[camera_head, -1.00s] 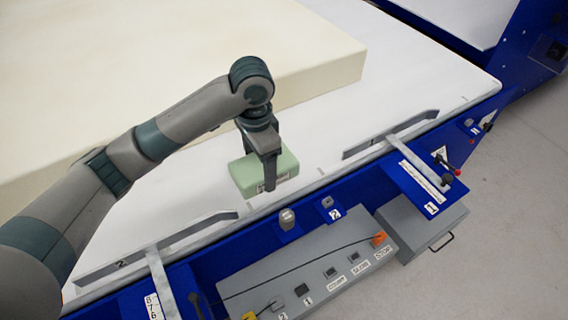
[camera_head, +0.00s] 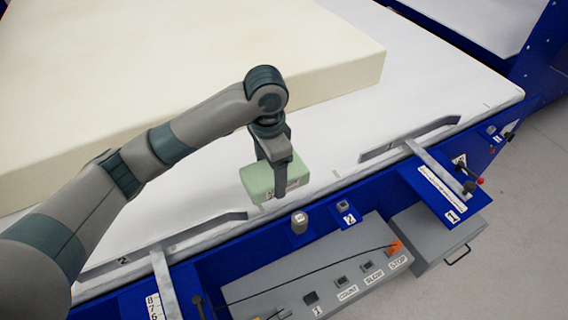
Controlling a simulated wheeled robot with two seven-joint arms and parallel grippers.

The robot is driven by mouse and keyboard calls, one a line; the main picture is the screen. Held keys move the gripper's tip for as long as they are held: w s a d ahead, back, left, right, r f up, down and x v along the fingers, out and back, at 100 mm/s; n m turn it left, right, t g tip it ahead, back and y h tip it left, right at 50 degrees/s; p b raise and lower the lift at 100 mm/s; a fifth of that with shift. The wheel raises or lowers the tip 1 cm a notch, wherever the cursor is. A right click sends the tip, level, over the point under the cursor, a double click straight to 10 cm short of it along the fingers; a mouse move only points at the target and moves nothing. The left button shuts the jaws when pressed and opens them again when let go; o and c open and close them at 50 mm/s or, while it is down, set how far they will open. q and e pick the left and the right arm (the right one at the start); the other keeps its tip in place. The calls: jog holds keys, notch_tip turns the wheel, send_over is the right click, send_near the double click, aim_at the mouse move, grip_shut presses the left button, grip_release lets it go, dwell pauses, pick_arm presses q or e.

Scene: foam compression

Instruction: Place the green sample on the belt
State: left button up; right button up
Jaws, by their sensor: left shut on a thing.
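The green sample (camera_head: 257,180) is a pale green block with a small label on its front side. My left gripper (camera_head: 277,188) points down and is shut on the sample, with one dark finger in front of it; the other finger is mostly hidden. The sample is over the white belt (camera_head: 345,140), near its front edge. I cannot tell if its underside touches the belt. My right gripper is not in view.
A large cream foam block (camera_head: 190,70) covers the back of the belt. Metal guide bars (camera_head: 410,138) stand along the front edge at both sides of the sample. A blue frame and a grey control panel (camera_head: 325,275) with buttons lie in front.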

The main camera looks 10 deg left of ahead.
pick_arm(q)
jog(key=w+a+f, duration=0.1)
jog(key=w+f, duration=0.1)
jog(key=w, duration=0.1)
jog(key=w+a+f+p, duration=0.1)
jog(key=w+f, duration=0.1)
jog(key=w, duration=0.1)
jog(key=w+a+f, duration=0.2)
jog(key=w, duration=0.1)
jog(key=shift+w+f+p, duration=0.1)
jog(key=shift+w+p, duration=0.25)
jog(key=shift+p, duration=0.05)
jog(key=shift+w+a+f, duration=0.15)
jog(key=shift+w+f, duration=0.1)
jog(key=shift+w, duration=0.05)
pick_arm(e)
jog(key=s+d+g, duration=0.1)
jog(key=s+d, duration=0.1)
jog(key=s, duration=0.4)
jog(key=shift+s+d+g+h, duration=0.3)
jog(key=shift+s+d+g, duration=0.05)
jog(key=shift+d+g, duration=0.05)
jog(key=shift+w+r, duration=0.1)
